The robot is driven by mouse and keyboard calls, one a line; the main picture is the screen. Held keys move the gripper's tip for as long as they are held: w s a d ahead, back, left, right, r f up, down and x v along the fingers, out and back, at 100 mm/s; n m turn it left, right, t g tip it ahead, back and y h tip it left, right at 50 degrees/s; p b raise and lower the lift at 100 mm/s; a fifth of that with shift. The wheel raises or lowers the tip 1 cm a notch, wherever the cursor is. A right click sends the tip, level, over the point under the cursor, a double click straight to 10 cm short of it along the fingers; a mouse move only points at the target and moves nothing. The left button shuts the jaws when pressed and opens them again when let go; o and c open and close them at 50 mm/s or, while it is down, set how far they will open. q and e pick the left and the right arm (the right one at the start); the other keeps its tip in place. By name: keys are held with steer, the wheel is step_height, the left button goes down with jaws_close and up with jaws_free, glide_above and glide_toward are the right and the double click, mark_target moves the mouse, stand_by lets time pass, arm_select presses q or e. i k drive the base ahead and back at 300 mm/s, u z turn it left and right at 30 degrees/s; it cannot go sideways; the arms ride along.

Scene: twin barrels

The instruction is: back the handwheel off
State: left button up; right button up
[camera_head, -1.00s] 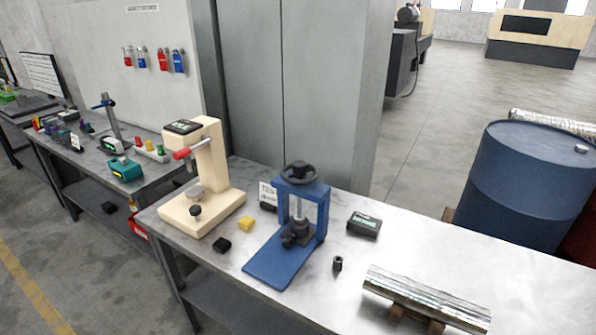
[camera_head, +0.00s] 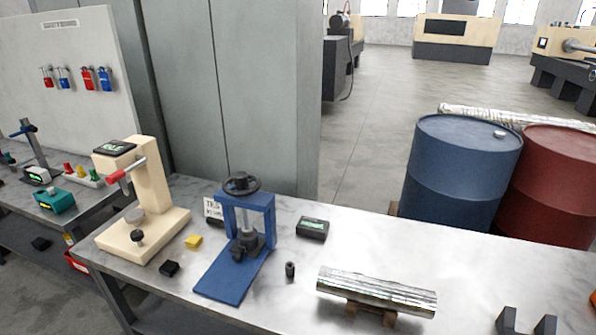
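The handwheel (camera_head: 241,184) is a dark round wheel on top of a blue press frame (camera_head: 262,204) that stands on the metal workbench. A grey screw runs down from it inside the frame to a dark clamp-like part (camera_head: 246,243) at the bottom. A blue base plate (camera_head: 226,278) extends towards the front of the bench. Neither of my grippers shows in the head view.
A cream tester (camera_head: 152,190) with a red-handled lever stands left of the press. A yellow block (camera_head: 193,242), black block (camera_head: 169,268), small black cylinder (camera_head: 290,269), dark display box (camera_head: 312,228) and shiny bar (camera_head: 376,290) lie around it. Blue (camera_head: 462,170) and red (camera_head: 556,185) barrels stand behind the bench.

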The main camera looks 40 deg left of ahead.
mark_target(241, 181)
steer(key=z, duration=1.95)
steer(key=k, duration=1)
steer(key=u, duration=1.8)
